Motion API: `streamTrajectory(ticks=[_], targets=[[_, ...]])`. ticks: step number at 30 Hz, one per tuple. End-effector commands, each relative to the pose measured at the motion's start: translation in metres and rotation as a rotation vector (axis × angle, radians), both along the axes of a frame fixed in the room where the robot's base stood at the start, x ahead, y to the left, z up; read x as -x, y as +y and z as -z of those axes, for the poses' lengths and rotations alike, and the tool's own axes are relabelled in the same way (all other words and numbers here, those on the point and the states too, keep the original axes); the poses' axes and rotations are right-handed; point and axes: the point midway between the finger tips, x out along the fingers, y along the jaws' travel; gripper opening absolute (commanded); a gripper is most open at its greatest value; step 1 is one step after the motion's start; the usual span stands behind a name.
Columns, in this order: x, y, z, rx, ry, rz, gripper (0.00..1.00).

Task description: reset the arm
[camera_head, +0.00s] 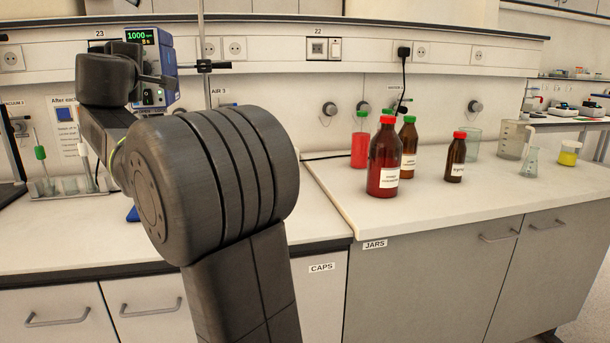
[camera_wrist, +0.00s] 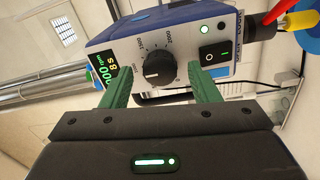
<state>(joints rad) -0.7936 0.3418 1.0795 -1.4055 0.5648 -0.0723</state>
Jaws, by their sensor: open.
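My gripper (camera_wrist: 160,80) shows in the wrist view with its two green fingers spread apart and nothing held between them. Beyond the fingers is a blue and white device (camera_wrist: 190,42) with a black dial, a switch and a lit green display. In the head view the same device (camera_head: 162,62) stands at the back left, its display reading 1000. My arm rises in front of the left bench and bends toward that device. My gripper's fingers cannot be made out clearly in the head view. Whether the fingers touch the device cannot be told.
A metal rod stand (camera_head: 205,66) is beside the device. The right bench's front is clear.

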Motion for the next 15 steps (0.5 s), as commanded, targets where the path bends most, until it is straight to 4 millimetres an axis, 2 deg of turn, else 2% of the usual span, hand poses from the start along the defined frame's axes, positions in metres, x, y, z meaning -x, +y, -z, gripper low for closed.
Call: streamTrajectory(ticks=[1, 15], targets=[[-0.0003, -0.0007, -0.0051, 0.041, -0.008, 0.001, 0.55], [-0.0005, -0.0013, -0.0055, 0.408, -0.097, 0.001, 0.55]])
